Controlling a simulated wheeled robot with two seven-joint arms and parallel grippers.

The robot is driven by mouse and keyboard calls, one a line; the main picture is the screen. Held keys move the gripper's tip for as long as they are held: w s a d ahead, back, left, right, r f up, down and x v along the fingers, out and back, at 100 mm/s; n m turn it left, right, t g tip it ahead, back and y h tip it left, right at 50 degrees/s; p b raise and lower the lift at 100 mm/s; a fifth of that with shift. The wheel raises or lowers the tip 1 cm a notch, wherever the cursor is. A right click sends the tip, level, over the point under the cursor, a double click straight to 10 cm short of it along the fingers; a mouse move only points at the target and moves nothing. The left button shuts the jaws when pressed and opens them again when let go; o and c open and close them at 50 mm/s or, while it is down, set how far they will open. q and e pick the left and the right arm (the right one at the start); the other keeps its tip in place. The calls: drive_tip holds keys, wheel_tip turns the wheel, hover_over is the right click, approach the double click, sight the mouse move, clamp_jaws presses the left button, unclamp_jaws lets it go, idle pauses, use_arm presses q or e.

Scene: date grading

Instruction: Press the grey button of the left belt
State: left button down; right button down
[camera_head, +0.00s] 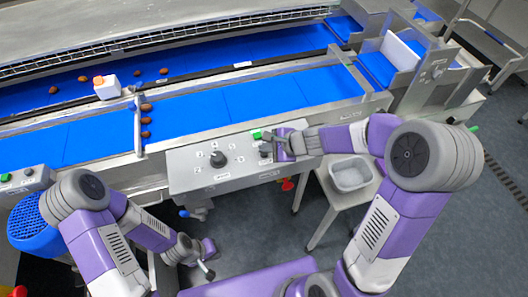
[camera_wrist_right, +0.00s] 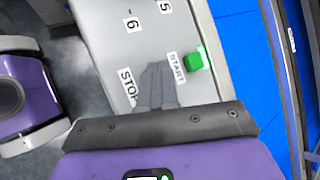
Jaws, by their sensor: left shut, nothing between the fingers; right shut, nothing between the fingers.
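My right gripper (camera_head: 266,150) is shut and empty over the panel's right end. Its grey fingertips (camera_wrist_right: 155,78) lie between the two labels; contact is unclear. No grey button shows clearly beside STOP; the fingers may hide it. My left gripper (camera_head: 208,271) is shut and empty, low in front of the panel.
Another panel (camera_head: 27,188) with a green button stands at the far left. Blue belts (camera_head: 185,112) run behind the panels, with several brown dates and a white block (camera_head: 107,88). A grey tub (camera_head: 350,174) stands on a small stand right of the middle panel.

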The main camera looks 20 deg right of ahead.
sight(266, 154)
drive_tip(key=shift+f+b, duration=0.3)
drive_tip(key=shift+r, duration=0.15)
idle(0.5)
drive_tip(key=shift+r+p, duration=0.75)
drive_tip(key=shift+p, duration=0.05)
drive_tip(key=shift+r, duration=0.1)
wheel_tip(266, 154, up, 5)
drive_tip(key=p, duration=0.4)
drive_tip(key=shift+p, duration=0.35)
